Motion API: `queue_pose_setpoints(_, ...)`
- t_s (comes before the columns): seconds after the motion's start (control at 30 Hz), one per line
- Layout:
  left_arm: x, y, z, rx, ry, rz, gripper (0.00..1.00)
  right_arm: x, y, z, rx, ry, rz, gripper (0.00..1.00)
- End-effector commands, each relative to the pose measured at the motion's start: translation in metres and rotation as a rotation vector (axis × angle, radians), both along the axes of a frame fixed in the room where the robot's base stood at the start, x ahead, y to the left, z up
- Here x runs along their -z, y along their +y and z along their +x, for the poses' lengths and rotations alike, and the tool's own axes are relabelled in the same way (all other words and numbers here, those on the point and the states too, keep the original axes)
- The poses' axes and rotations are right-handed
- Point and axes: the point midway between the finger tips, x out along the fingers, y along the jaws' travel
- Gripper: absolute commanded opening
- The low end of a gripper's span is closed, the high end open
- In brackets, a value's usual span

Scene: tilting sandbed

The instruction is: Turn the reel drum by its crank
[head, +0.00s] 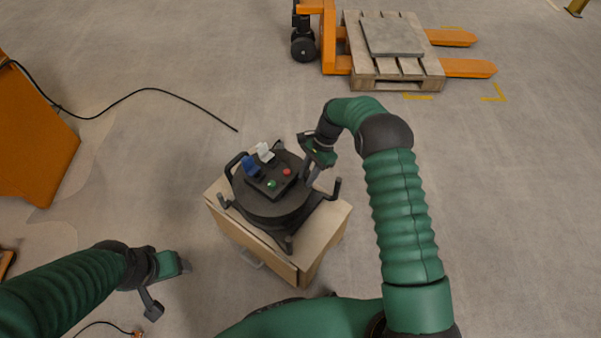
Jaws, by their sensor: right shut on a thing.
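The reel drum (265,208) is a dark round body on top of a wooden box. A black panel (271,182) with a green button, a red button, and a blue and a white lever sits over it. Dark upright pegs stand around its rim, one at the right (336,188) and one at the front (288,244). My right gripper (311,178) reaches down at the drum's back right side and is shut on what seems to be the crank, mostly hidden by the fingers. My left gripper (170,289) is open and empty, left of the box and apart from it.
The wooden box (318,250) stands on a grey floor. An orange pallet truck (328,40) with a wooden pallet (392,70) is at the back. A black cable (165,92) runs from an orange cabinet (32,135) at the left. Floor at right is clear.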

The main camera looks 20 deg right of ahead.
Motion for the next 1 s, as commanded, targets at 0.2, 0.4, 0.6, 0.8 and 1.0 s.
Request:
queue_pose_setpoints(0.2,-0.0038,0.0001,-0.0001,0.000,0.000,0.000,0.71,-0.0003,-0.0091,-0.0013,-0.021,-0.001,0.001,0.00)
queue_pose_setpoints(0.4,-0.0036,0.0000,-0.0001,0.000,0.000,0.000,0.71,0.0002,-0.0095,-0.0016,-0.022,0.000,0.001,0.00)
queue_pose_setpoints(0.6,-0.0036,0.0000,0.0000,0.000,0.000,0.000,0.71,0.0003,-0.0093,-0.0017,-0.022,0.000,0.002,0.31)
queue_pose_setpoints(0.8,-0.0036,0.0000,0.0000,0.000,0.000,0.000,0.71,0.0003,-0.0094,-0.0012,-0.021,-0.001,0.001,0.46)
queue_pose_setpoints(1.0,-0.0035,0.0000,0.0000,0.000,0.000,0.000,0.71,0.0003,-0.0094,-0.0004,-0.020,-0.003,0.001,0.46)
